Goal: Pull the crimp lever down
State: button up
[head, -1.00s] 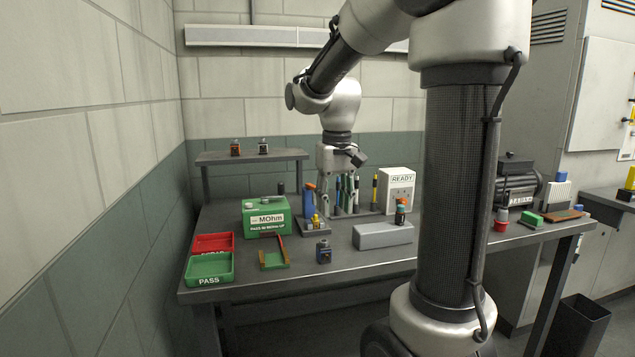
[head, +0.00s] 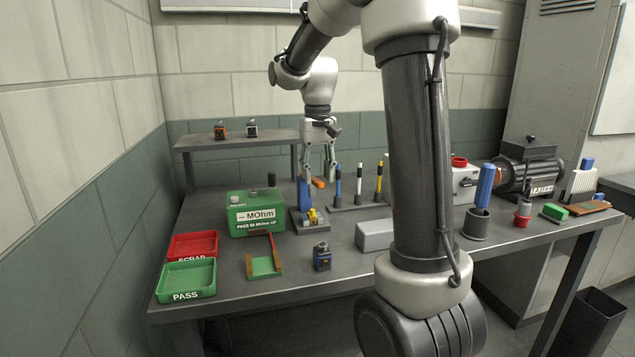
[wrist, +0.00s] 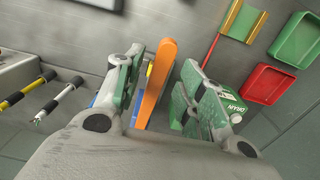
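The crimp tool stands on a small grey base (head: 314,229) near the middle of the bench, with a blue upright body (head: 304,193) and a yellow part (head: 311,215) low in front. Its orange lever (head: 319,182) sticks out near the top, to the right. My gripper (head: 319,174) is above the tool, fingers pointing down. In the wrist view the orange lever (wrist: 156,82) runs between my two green-padded fingers (wrist: 165,85). Gaps show on both sides, so the gripper looks open around it. The lever's lower end is partly hidden.
The green MOhm tester (head: 255,214) is left of the tool. Red (head: 193,243) and green (head: 186,279) trays lie further left.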

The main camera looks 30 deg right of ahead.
aim_at(318, 180)
jog(key=shift+f, duration=1.5)
grip_shut()
